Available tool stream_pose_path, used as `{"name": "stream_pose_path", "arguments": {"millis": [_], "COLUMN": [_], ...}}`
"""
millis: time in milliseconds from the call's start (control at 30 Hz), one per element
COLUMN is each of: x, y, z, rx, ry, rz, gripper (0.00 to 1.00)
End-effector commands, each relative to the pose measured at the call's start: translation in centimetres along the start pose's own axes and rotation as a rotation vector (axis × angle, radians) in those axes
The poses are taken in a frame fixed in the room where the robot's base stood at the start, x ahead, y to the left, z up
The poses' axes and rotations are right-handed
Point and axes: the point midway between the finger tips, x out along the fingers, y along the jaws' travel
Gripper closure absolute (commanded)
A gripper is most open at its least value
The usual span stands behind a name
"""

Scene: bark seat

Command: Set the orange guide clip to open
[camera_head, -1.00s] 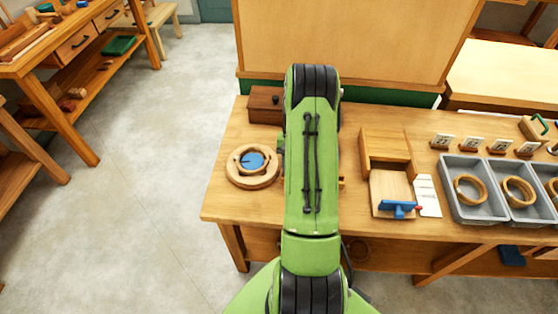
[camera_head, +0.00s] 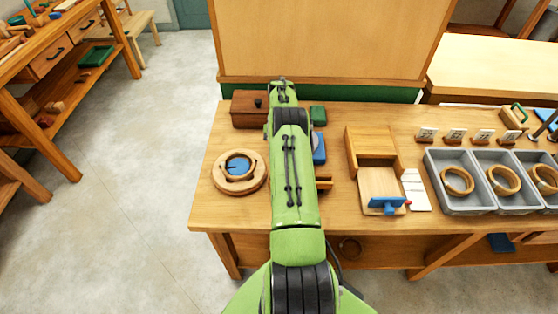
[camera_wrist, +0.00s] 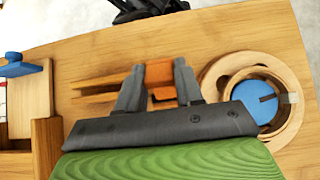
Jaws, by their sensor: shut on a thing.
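The orange guide clip (camera_wrist: 159,74) shows in the wrist view between the two grey fingers of my gripper (camera_wrist: 159,88). The fingers are shut on it, one on each side. Two pale wooden prongs (camera_wrist: 98,92) stick out beside the left finger. In the head view my arm hides the clip and my gripper. I cannot tell from these frames which setting the clip is in.
A round wooden ring with a blue disc (camera_head: 239,168) sits left of my arm. A brown box (camera_head: 250,108), a green block (camera_head: 318,115) and a blue piece (camera_head: 319,148) are near. A wooden box (camera_head: 376,152) and grey trays (camera_head: 459,202) stand to the right.

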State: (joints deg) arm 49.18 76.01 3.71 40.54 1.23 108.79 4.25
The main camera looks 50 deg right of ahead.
Motion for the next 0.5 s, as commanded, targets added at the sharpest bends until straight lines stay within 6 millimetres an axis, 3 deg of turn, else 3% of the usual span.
{"name": "stream_pose_path", "arguments": {"millis": [333,367,500], "x": [0.00,0.00,0.00], "y": [-0.02,-0.02,-0.02], "z": [-0.04,-0.03,-0.02], "rx": [0.000,0.000,0.000], "ry": [0.000,0.000,-0.001], "rz": [0.000,0.000,0.000], "gripper": [1.00,0.63,0.41]}}
